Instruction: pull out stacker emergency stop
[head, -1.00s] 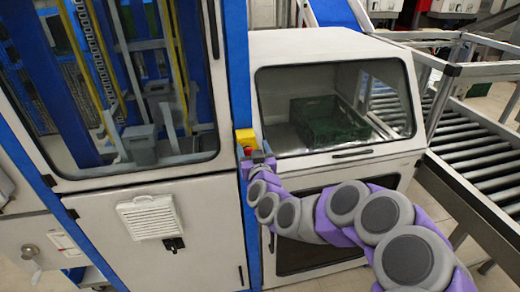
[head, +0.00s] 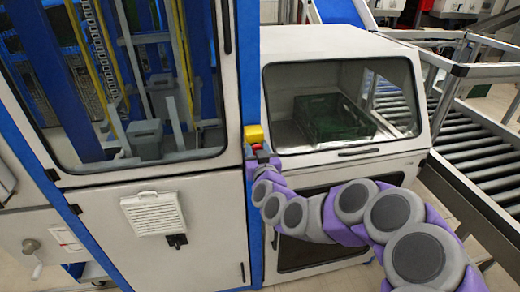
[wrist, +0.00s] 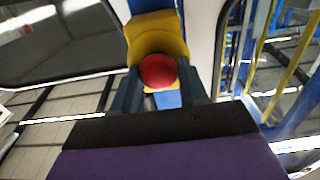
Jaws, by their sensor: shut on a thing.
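The emergency stop is a red round button (wrist: 158,72) in a yellow housing (wrist: 157,36), mounted on the blue post of the machine. In the head view the yellow housing (head: 254,134) shows above my gripper (head: 259,152), with a bit of red below it. In the wrist view my gripper (wrist: 160,85) has one dark finger on each side of the red button and is shut on it. The back of the button and its stem are hidden.
A blue post (head: 247,60) stands between the stacker cabinet (head: 110,235) on the left and a white windowed enclosure (head: 335,45) on the right. A green crate (head: 330,118) sits behind the enclosure's window. A roller conveyor (head: 480,170) runs at the right.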

